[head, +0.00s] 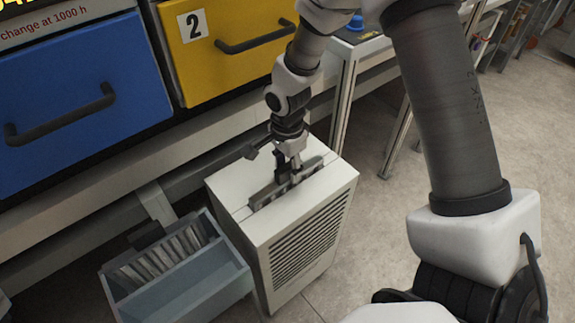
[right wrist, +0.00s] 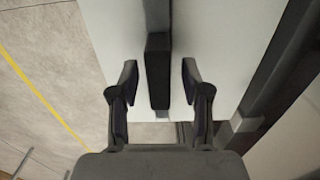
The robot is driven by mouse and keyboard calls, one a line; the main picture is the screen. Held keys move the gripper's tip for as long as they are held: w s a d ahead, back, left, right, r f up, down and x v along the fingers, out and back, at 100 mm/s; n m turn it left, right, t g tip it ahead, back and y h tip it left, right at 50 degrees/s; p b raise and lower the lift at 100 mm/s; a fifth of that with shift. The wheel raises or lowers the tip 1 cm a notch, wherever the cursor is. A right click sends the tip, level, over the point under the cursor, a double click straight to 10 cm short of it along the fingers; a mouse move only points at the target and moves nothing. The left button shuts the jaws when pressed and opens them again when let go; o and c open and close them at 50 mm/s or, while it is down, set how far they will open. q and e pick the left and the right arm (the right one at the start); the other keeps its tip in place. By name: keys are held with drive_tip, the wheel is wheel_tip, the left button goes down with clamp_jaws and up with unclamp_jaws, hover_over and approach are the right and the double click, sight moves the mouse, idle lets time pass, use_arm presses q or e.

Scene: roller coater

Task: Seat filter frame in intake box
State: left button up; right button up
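The intake box (head: 312,237) is a white-grey cabinet with a louvred side, standing on the floor. A grey filter frame (head: 262,196) sits upright in the slot in its top, with its upper edge showing; how deep it goes is hidden. My right gripper (head: 286,174) points down over the middle of that edge. In the right wrist view, the open fingers of the gripper (right wrist: 159,85) stand on either side of the frame's dark grip bar (right wrist: 158,72), with a visible gap on both sides. My left gripper is out of view.
A grey-blue bin (head: 190,293) left of the box holds several thin panels (head: 160,262) in its rear compartment; its front compartment looks empty. Blue (head: 85,85) and yellow (head: 225,50) drawers stand behind. Open floor (head: 385,215) lies to the right.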

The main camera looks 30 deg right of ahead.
wheel_tip(320, 180, up, 12)
drive_tip(key=shift+r, duration=0.2)
idle(0.5)
